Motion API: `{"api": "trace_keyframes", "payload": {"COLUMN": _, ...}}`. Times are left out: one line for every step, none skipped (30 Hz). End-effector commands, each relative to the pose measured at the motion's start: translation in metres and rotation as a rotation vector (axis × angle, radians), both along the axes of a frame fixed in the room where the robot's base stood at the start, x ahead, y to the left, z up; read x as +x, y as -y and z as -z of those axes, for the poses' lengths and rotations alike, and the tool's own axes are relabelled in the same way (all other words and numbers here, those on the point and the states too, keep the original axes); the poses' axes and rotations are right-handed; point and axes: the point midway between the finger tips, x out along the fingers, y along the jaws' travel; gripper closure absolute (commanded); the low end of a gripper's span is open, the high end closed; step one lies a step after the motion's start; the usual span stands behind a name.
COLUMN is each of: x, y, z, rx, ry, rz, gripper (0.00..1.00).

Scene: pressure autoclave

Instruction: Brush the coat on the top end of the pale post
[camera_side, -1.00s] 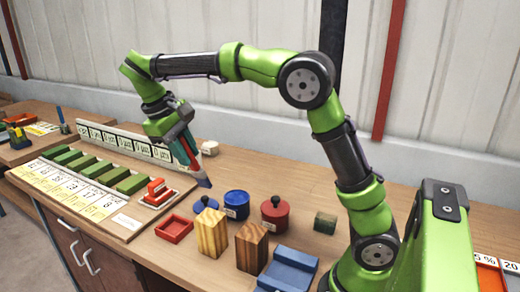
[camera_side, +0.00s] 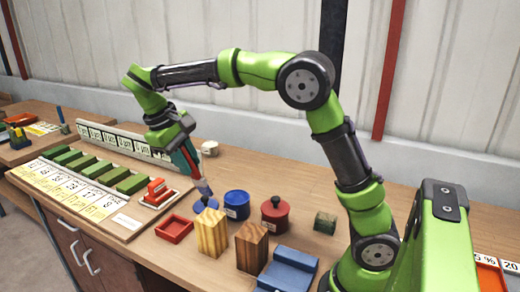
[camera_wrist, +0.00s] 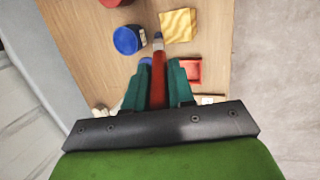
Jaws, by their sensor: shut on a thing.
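My gripper (camera_side: 188,160) is shut on the handle of a brush (camera_wrist: 158,75), which is red with a grey end. The brush slants downward, its tip just behind and above the pale post (camera_side: 211,234) in the side view. In the wrist view the tip lies beside the left edge of the pale post (camera_wrist: 178,25); I cannot tell whether they touch. The post stands upright, and its visible top looks bare, pale yellow wood. The blue pot (camera_side: 237,204) stands open behind it, showing blue inside. A blue lid (camera_side: 206,208) lies partly hidden behind the post and brush.
A dark wooden post (camera_side: 252,248) stands right of the pale one. A lidded red pot (camera_side: 275,215) and a green block (camera_side: 325,222) are farther right. An empty red tray (camera_side: 174,229) lies left, a blue stand (camera_side: 288,270) in front. A board with green blocks (camera_side: 130,183) fills the left.

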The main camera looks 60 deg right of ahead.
Motion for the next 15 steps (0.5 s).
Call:
{"api": "trace_keyframes", "payload": {"x": 0.000, "y": 0.000, "z": 0.005, "rx": 0.000, "ry": -0.002, "rz": 0.001, "gripper": 1.00}}
{"api": "trace_keyframes", "payload": {"x": 0.000, "y": 0.000, "z": 0.008, "rx": 0.000, "ry": -0.002, "rz": 0.000, "gripper": 1.00}}
{"api": "trace_keyframes", "payload": {"x": 0.000, "y": 0.000, "z": 0.012, "rx": -0.001, "ry": -0.002, "rz": -0.001, "gripper": 1.00}}
{"api": "trace_keyframes", "payload": {"x": 0.000, "y": 0.000, "z": 0.014, "rx": 0.000, "ry": -0.002, "rz": 0.001, "gripper": 1.00}}
{"api": "trace_keyframes", "payload": {"x": 0.000, "y": 0.000, "z": 0.017, "rx": 0.000, "ry": -0.002, "rz": 0.001, "gripper": 1.00}}
{"api": "trace_keyframes", "payload": {"x": 0.000, "y": 0.000, "z": 0.021, "rx": 0.001, "ry": -0.002, "rz": 0.001, "gripper": 1.00}}
{"api": "trace_keyframes", "payload": {"x": 0.000, "y": 0.000, "z": 0.023, "rx": 0.000, "ry": -0.002, "rz": 0.001, "gripper": 1.00}}
{"api": "trace_keyframes", "payload": {"x": 0.000, "y": 0.000, "z": 0.026, "rx": -0.001, "ry": -0.002, "rz": 0.000, "gripper": 1.00}}
{"api": "trace_keyframes", "payload": {"x": 0.000, "y": 0.000, "z": 0.030, "rx": -0.001, "ry": -0.002, "rz": 0.000, "gripper": 1.00}}
{"api": "trace_keyframes", "payload": {"x": 0.000, "y": 0.000, "z": 0.032, "rx": 0.000, "ry": -0.002, "rz": 0.000, "gripper": 1.00}}
{"api": "trace_keyframes", "payload": {"x": 0.000, "y": 0.000, "z": 0.035, "rx": 0.000, "ry": -0.003, "rz": 0.001, "gripper": 1.00}}
{"api": "trace_keyframes", "payload": {"x": 0.000, "y": 0.000, "z": 0.039, "rx": 0.000, "ry": -0.003, "rz": 0.001, "gripper": 1.00}}
{"api": "trace_keyframes", "payload": {"x": 0.000, "y": 0.000, "z": 0.044, "rx": -0.001, "ry": -0.003, "rz": 0.000, "gripper": 1.00}}
{"api": "trace_keyframes", "payload": {"x": 0.000, "y": 0.000, "z": 0.048, "rx": -0.001, "ry": -0.004, "rz": 0.001, "gripper": 1.00}}
{"api": "trace_keyframes", "payload": {"x": -0.005, "y": 0.000, "z": 0.049, "rx": 0.001, "ry": -0.001, "rz": 0.000, "gripper": 1.00}}
